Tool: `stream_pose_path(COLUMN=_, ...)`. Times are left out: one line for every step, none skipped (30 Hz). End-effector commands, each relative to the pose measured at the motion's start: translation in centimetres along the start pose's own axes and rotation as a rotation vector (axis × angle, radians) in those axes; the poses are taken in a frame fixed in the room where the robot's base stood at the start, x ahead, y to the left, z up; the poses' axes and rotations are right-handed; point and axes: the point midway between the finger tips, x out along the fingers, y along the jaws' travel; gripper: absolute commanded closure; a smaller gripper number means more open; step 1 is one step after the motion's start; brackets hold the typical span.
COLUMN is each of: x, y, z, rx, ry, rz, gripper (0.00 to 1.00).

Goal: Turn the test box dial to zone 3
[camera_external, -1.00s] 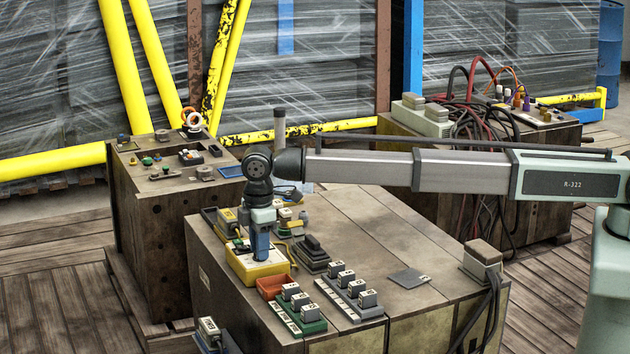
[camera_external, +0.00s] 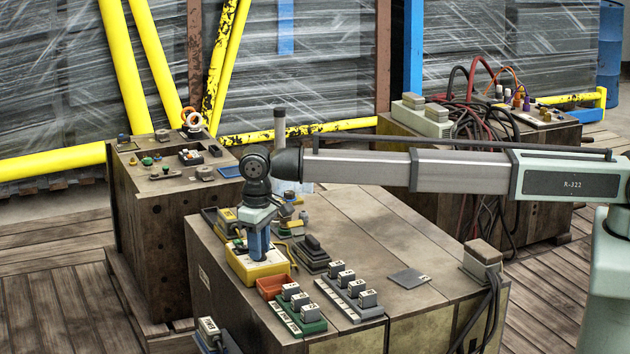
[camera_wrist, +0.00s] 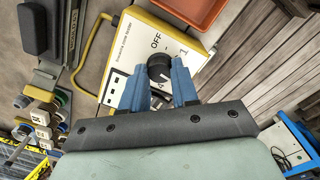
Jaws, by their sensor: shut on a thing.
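The test box (camera_external: 272,270) is a yellow-edged box with a white face near the front left of the big wooden crate. The other zone marks are hidden behind my fingers. My gripper (camera_external: 259,246) points straight down over the box. In the wrist view its two blue fingers (camera_wrist: 159,86) are shut on the dial, one on each side. I cannot tell which mark the dial points to.
An orange tray (camera_external: 271,286) sits close in front of the box. Green (camera_external: 307,325) and grey (camera_external: 352,301) strips with labelled blocks stand to its right. A dark grey stepped block (camera_external: 312,256) is behind them. The crate top (camera_external: 375,240) further right is mostly clear.

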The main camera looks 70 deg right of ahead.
Motion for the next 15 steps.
stream_pose_path(x=-0.02, y=-0.01, z=-0.04, rx=0.033, ry=-0.001, rz=0.000, gripper=1.00)
stream_pose_path(x=-0.02, y=-0.01, z=-0.04, rx=0.053, ry=-0.001, rz=0.000, gripper=1.00)
stream_pose_path(x=-0.02, y=-0.01, z=-0.04, rx=0.077, ry=-0.002, rz=0.000, gripper=1.00)
stream_pose_path(x=-0.02, y=-0.01, z=-0.05, rx=0.094, ry=-0.002, rz=-0.001, gripper=1.00)
stream_pose_path(x=-0.02, y=-0.01, z=-0.05, rx=0.110, ry=-0.003, rz=-0.001, gripper=1.00)
stream_pose_path(x=-0.03, y=-0.02, z=-0.05, rx=0.129, ry=-0.003, rz=-0.001, gripper=1.00)
stream_pose_path(x=-0.03, y=-0.02, z=-0.05, rx=0.143, ry=-0.003, rz=-0.001, gripper=1.00)
stream_pose_path(x=-0.03, y=-0.02, z=-0.05, rx=0.155, ry=-0.004, rz=-0.001, gripper=1.00)
stream_pose_path(x=-0.02, y=-0.01, z=-0.05, rx=0.170, ry=-0.004, rz=-0.001, gripper=1.00)
stream_pose_path(x=-0.02, y=-0.01, z=-0.05, rx=0.180, ry=-0.004, rz=-0.001, gripper=1.00)
stream_pose_path(x=-0.02, y=-0.02, z=-0.05, rx=0.188, ry=-0.005, rz=-0.001, gripper=1.00)
stream_pose_path(x=-0.02, y=-0.02, z=-0.05, rx=0.199, ry=-0.005, rz=-0.001, gripper=1.00)
stream_pose_path(x=-0.02, y=-0.01, z=-0.05, rx=0.206, ry=-0.005, rz=-0.001, gripper=1.00)
stream_pose_path(x=-0.03, y=-0.02, z=-0.06, rx=0.212, ry=-0.005, rz=-0.001, gripper=1.00)
stream_pose_path(x=-0.03, y=-0.02, z=-0.05, rx=0.217, ry=-0.005, rz=-0.001, gripper=1.00)
